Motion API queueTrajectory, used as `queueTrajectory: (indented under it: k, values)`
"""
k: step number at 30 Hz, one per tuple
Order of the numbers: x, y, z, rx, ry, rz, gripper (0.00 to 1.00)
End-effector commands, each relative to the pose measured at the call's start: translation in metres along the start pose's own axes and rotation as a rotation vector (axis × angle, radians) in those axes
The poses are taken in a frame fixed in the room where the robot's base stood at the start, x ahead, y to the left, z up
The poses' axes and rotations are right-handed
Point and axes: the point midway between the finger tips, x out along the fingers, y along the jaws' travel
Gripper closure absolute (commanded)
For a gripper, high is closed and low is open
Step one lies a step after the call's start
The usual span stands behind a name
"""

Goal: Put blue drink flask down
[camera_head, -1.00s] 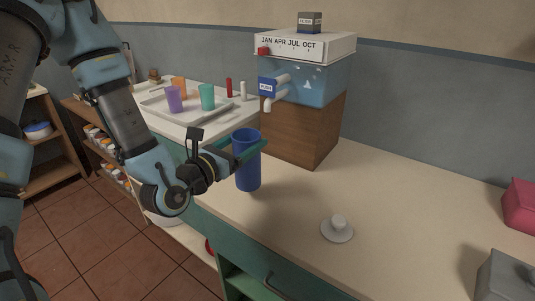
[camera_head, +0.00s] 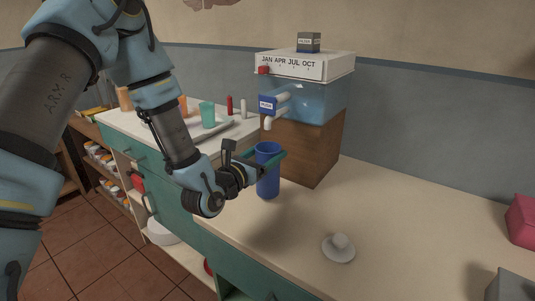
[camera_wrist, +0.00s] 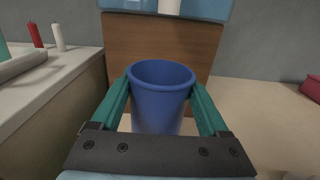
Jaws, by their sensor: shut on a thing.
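The blue drink flask (camera_head: 268,180) is a tall, open-topped blue cylinder, upright near the left edge of the counter, in front of the wooden block under the water tank. My gripper (camera_head: 274,158) is shut on it near its rim, one green finger on each side. In the wrist view the flask (camera_wrist: 161,103) stands between the green fingers of my gripper (camera_wrist: 161,95), its open mouth facing up. I cannot tell whether its base touches the counter. A white lid-like disc with a knob (camera_head: 339,248) lies on the counter to the right.
A clear blue water tank (camera_head: 318,101) with a white spout (camera_head: 268,123) stands on a wooden block (camera_head: 312,150) behind the flask. A teal cup (camera_head: 207,115) and small bottles are on the back-left counter. Bare counter (camera_head: 400,220) lies to the right.

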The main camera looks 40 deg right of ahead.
Motion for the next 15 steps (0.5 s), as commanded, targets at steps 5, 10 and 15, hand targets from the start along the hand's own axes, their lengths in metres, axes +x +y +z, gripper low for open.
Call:
queueTrajectory:
  k: [5,10,15]
  values:
    - [-0.0001,-0.0003,-0.0103,0.001,-0.001,-0.001,1.00]
    - [-0.0002,0.0000,-0.0105,0.001,-0.002,0.000,1.00]
    - [-0.0003,0.0001,-0.0134,0.000,-0.001,0.000,0.20]
